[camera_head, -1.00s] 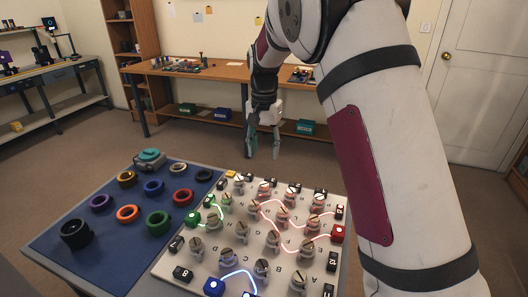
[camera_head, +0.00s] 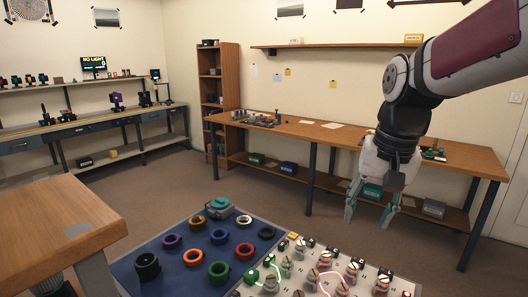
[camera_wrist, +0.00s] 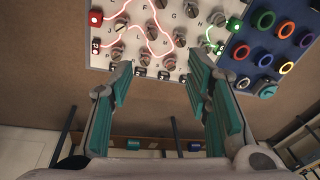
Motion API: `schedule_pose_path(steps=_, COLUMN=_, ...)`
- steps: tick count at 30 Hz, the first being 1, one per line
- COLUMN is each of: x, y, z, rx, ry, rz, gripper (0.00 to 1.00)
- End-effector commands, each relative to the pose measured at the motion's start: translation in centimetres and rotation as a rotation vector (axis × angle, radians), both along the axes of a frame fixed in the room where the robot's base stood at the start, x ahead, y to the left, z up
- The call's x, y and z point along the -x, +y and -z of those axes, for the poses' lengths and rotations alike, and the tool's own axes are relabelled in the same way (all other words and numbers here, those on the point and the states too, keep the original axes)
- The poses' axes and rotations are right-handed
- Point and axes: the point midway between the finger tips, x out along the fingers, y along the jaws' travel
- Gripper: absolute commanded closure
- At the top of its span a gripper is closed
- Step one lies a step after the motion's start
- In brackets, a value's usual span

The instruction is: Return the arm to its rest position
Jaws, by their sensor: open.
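My gripper (camera_head: 372,208) hangs from my arm at the right of the head view, fingers down and spread, with nothing between them. It is above the floor beyond the board's back right, in front of the wooden bench. In the wrist view my gripper (camera_wrist: 165,100) shows two teal-padded fingers wide apart, empty. The white board (camera_head: 315,285) with lettered posts and glowing lines lies at the bottom of the head view, cut off by the frame. It also shows at the top of the wrist view (camera_wrist: 135,60), apart from the fingers.
A blue mat (camera_head: 165,265) with several coloured rings and a teal-topped device (camera_head: 219,207) lies left of the board. A long wooden bench (camera_head: 300,133) stands behind, with bins on its lower shelf. A wooden table corner (camera_head: 60,215) is at the left. Open floor lies between.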

Motion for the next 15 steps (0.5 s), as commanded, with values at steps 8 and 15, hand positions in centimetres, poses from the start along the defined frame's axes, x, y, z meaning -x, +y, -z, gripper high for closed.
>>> schedule_pose_path(steps=8, x=8.6, y=0.1, z=-2.8, rx=0.032, ry=-0.081, rz=-0.121, gripper=0.55)
schedule_pose_path(steps=15, x=15.6, y=0.1, z=-3.1, rx=0.082, ry=-0.144, rz=-0.223, gripper=0.55)
